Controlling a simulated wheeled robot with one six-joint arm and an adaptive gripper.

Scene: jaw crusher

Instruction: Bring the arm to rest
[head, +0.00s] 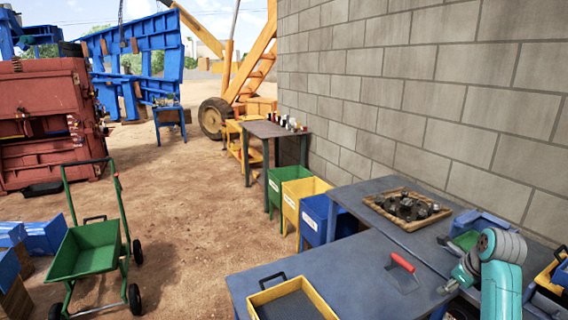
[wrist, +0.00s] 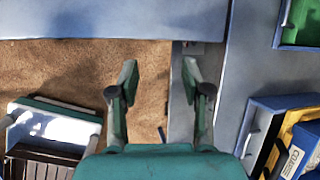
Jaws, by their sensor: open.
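My gripper (wrist: 160,82) is open and empty in the wrist view, its two fingers apart. It points down over the brown ground and the edge of a blue-grey table (wrist: 115,18). Nothing is between the fingertips. In the head view my teal arm is at the lower right, bent beside the blue-grey table (head: 255,272); the gripper's fingertips cannot be made out clearly there.
On the tables are a red-handled tool (head: 402,263), a yellow-rimmed tray (head: 324,297) and a wooden tray of dark parts (head: 379,205). Green, yellow and blue bins (head: 313,222) stand behind. A block wall (head: 440,90) closes the right. Open dirt lies left, with a green cart (head: 90,248).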

